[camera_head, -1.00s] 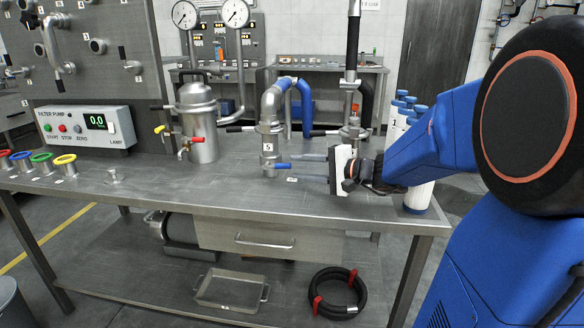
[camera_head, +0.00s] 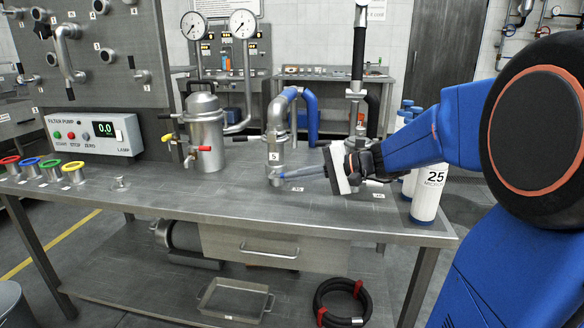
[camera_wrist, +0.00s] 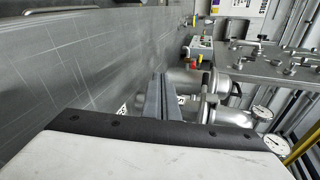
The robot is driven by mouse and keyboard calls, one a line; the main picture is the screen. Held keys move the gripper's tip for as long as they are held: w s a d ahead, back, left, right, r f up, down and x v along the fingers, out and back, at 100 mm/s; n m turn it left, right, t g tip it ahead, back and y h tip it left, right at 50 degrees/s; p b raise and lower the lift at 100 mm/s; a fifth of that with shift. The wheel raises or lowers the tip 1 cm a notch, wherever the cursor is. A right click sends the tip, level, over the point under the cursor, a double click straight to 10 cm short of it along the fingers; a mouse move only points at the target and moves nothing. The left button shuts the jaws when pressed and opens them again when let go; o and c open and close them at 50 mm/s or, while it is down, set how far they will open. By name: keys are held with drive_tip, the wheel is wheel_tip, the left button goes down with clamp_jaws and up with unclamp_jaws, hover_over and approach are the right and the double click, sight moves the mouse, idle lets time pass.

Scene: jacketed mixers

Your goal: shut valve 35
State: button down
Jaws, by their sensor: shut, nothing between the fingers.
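The pipe fitting marked 5 (camera_head: 275,155) stands upright on the steel bench, with a silver elbow and a blue hose above. The small bench label 35 (camera_head: 297,190) lies just right of its foot. A blue lever (camera_head: 279,175) shows low on this fitting, partly hidden by my fingers, so its exact direction is unclear. My gripper (camera_head: 292,174) comes from the right, with its fingers pointing left at the lever's height. The fingers are shut and empty; whether they touch the lever cannot be told. In the wrist view the shut fingers (camera_wrist: 166,98) are beside the metal pipework (camera_wrist: 185,80).
Label 36 (camera_head: 378,195) lies below my gripper's right side. A white filter cartridge (camera_head: 428,195) stands at the bench's right end. A steel vessel (camera_head: 205,135) with red and yellow handles stands left of the fitting. The bench front is clear.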

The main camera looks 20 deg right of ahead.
drive_tip(key=a+r+n+g+h, duration=0.1)
drive_tip(key=a+r+n+g, duration=0.15)
drive_tip(key=a+g, duration=0.35)
drive_tip(key=w+d+r+g+h, duration=0.15)
drive_tip(key=w+r+h, duration=0.25)
drive_tip(key=r+h, duration=0.9)
drive_tip(key=x, duration=1.4)
drive_tip(key=shift+d+f+n, duration=0.2)
drive_tip(key=shift+d+n, duration=0.05)
drive_tip(key=shift+n, duration=0.2)
drive_tip(key=shift+s, duration=0.1)
